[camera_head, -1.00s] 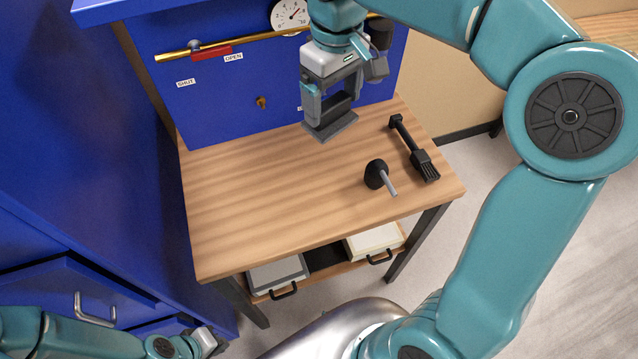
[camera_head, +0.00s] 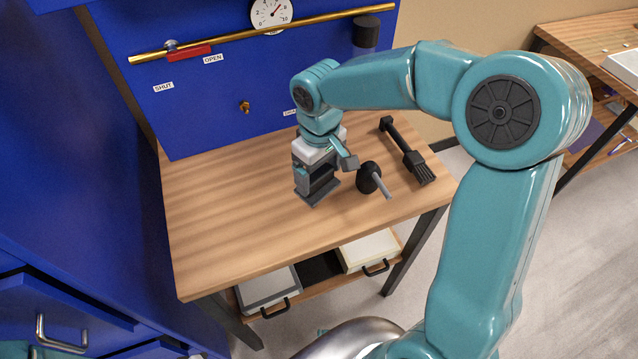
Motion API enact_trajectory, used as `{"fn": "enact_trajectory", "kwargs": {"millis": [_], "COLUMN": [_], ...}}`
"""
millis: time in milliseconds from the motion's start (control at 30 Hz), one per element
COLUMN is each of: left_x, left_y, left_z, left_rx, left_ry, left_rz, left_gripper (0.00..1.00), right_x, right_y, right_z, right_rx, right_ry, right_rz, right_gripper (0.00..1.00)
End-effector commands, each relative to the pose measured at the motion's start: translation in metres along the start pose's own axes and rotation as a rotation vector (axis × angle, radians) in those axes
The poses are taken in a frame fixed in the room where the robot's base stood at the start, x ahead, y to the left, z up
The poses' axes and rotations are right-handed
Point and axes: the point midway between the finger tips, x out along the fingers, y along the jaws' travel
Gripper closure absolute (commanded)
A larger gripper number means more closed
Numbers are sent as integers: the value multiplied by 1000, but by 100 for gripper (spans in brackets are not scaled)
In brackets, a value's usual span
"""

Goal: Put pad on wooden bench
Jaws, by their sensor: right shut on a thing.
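The wooden bench (camera_head: 235,215) stands in the middle of the view with a bare wood top. My right gripper (camera_head: 314,176) points down over the bench's middle and is shut on the pad (camera_head: 320,194), a dark grey flat block with an upright grip. The pad is level and at or very close to the bench top; I cannot tell whether it touches. The gripper hides part of the pad. My left gripper is out of view.
A blue panel with a brass rod (camera_head: 260,38) rises behind. The bench's left and front are clear. Trays sit on the shelf below.

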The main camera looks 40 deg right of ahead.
Motion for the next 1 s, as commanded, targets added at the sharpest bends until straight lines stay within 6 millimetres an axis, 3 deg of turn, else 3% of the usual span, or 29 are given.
{"fn": "enact_trajectory", "kwargs": {"millis": [300, 733, 767, 800, 1000], "left_x": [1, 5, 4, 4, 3], "left_y": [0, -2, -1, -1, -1], "left_z": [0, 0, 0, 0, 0], "left_rx": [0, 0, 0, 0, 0], "left_ry": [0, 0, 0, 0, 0], "left_rz": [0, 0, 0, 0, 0], "left_gripper": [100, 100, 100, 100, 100], "right_x": [42, 51, 49, 49, 48], "right_y": [0, 0, 0, 0, 0], "right_z": [1, 0, 0, 0, 0], "right_rx": [0, 1, 1, 1, 1], "right_ry": [-3, 1, 1, 1, 1], "right_rz": [-1, 0, 0, 0, 0], "right_gripper": [40, 40, 6, 0, 0]}}
